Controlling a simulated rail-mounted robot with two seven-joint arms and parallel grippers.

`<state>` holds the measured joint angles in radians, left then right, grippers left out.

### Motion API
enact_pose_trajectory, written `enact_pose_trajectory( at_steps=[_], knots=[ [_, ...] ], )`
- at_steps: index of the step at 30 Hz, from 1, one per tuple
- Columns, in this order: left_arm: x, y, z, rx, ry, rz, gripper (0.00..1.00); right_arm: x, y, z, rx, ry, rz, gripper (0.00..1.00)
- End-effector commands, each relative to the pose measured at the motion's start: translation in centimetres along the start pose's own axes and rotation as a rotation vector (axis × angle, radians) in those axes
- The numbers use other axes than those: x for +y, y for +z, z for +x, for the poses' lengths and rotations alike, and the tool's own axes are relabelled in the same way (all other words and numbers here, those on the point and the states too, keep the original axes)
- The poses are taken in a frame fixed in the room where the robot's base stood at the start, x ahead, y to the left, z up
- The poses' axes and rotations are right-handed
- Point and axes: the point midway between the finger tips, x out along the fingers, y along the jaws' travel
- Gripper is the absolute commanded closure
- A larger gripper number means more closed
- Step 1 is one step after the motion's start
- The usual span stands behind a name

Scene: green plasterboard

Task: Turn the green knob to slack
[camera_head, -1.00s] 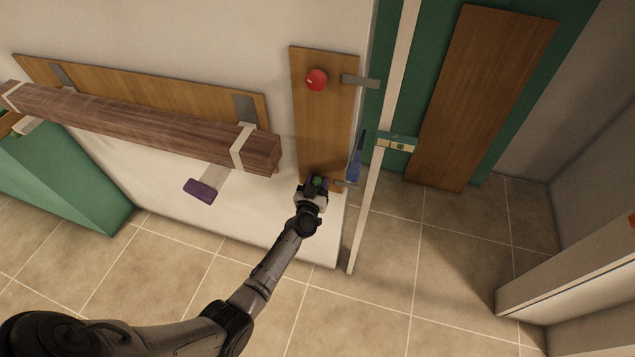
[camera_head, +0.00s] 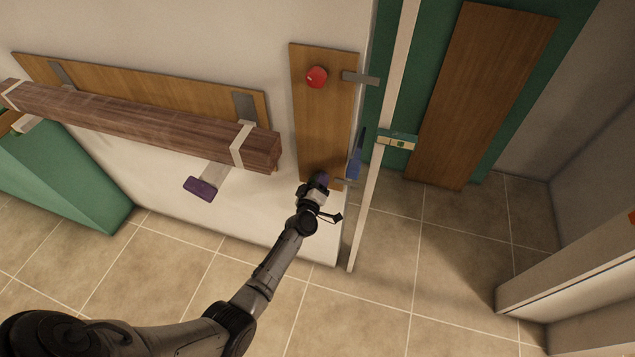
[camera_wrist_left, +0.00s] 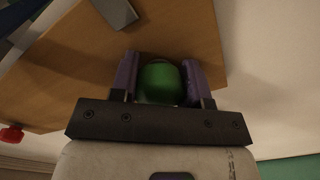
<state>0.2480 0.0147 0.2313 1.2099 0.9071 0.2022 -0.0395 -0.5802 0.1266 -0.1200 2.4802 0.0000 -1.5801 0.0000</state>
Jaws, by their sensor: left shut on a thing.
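The green knob (camera_wrist_left: 159,84) sits low on the upright wooden panel (camera_head: 322,125). In the left wrist view it lies between the two purple finger pads of my left gripper (camera_wrist_left: 160,78), which is shut on it. In the head view my left gripper (camera_head: 320,180) is at the panel's lower end and hides the knob. My right gripper is in neither view.
A red knob (camera_head: 316,77) is at the panel's top. A grey bracket (camera_head: 360,79) and a blue tool (camera_head: 354,165) are at its right, beside a pale upright post (camera_head: 378,150). A strapped wooden beam (camera_head: 140,122) and a purple-ended lever (camera_head: 199,189) are at left.

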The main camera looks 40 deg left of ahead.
Motion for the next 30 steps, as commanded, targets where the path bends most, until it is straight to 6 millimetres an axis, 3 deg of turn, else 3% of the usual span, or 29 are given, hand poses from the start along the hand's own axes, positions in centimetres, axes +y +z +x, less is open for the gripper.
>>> enact_pose_trajectory(
  at_steps=[10, 27, 28, 30],
  knots=[
    [-0.41, 0.18, -0.07, -0.006, -0.007, -0.135, 0.81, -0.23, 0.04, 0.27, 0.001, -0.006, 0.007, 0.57],
    [-0.51, 0.18, -0.1, -0.006, -0.009, -0.163, 0.81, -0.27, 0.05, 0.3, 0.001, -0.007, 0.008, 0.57],
    [-0.51, 0.19, -0.1, -0.006, -0.009, -0.163, 0.57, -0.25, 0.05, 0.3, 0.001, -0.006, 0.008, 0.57],
    [-0.5, 0.18, -0.1, -0.005, -0.009, -0.163, 0.5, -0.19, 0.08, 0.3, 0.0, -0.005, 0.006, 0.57]
  ],
)
